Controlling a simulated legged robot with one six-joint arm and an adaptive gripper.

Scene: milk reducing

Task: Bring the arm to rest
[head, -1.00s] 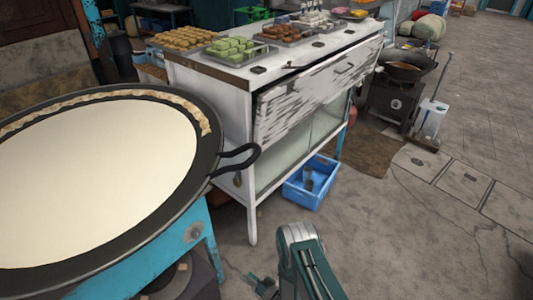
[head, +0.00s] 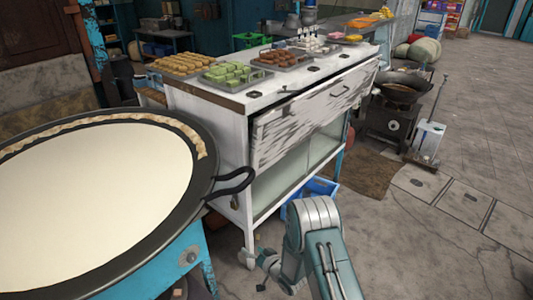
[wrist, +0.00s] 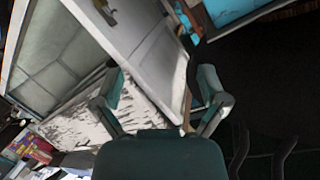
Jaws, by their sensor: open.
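My gripper (head: 256,272) shows low in the head view, at the left end of my grey-green arm (head: 318,245). It hangs over the floor in front of the white cart (head: 228,135), near the cart's front leg. In the wrist view my gripper (wrist: 160,82) has its two fingers spread wide apart, with nothing held between them. The white cart (wrist: 100,125) appears tilted behind the fingers there. The head view does not settle whether the gripper touches the cart's leg.
A wide black pan (head: 205,165) of pale milk stands at left on a blue stand (head: 165,262), its handle reaching toward the cart. A blue crate (head: 322,187) lies under the cart, partly behind my arm. A wok (head: 402,88) stands at right. Floor (head: 430,255) at lower right is clear.

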